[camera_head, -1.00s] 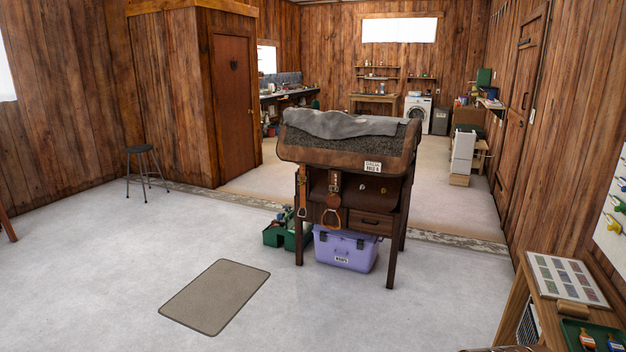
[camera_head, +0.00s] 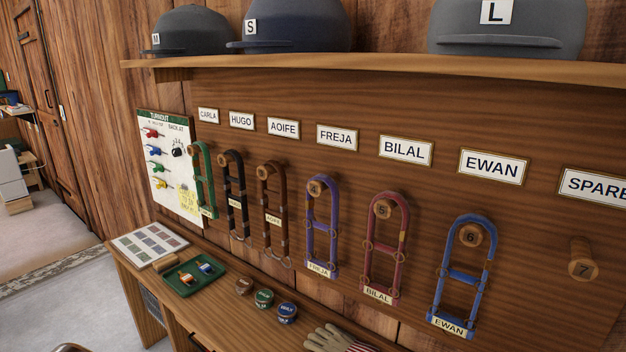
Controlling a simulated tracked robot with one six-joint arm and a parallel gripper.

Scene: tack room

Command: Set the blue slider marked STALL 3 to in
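A white board headed TURNOUT (camera_head: 165,118) hangs on the wall at the left of the head view. It carries a column of coloured sliders: red (camera_head: 151,132), blue (camera_head: 155,151), green (camera_head: 155,167) and yellow (camera_head: 161,184). The blue one is second from the top. The slider labels and end markings are too small to read, so I cannot tell which stall or position the blue one shows. A dark knob (camera_head: 177,151) and a yellow note (camera_head: 187,200) are also on the board. My gripper is not in view.
A wooden bench (camera_head: 222,310) runs below, with a colour chart (camera_head: 150,242), a green tray (camera_head: 193,277), several round tins and gloves (camera_head: 335,338). Halters hang on pegs right of the board. A shelf (camera_head: 350,70) with helmets is above. Floor (camera_head: 60,315) is clear at left.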

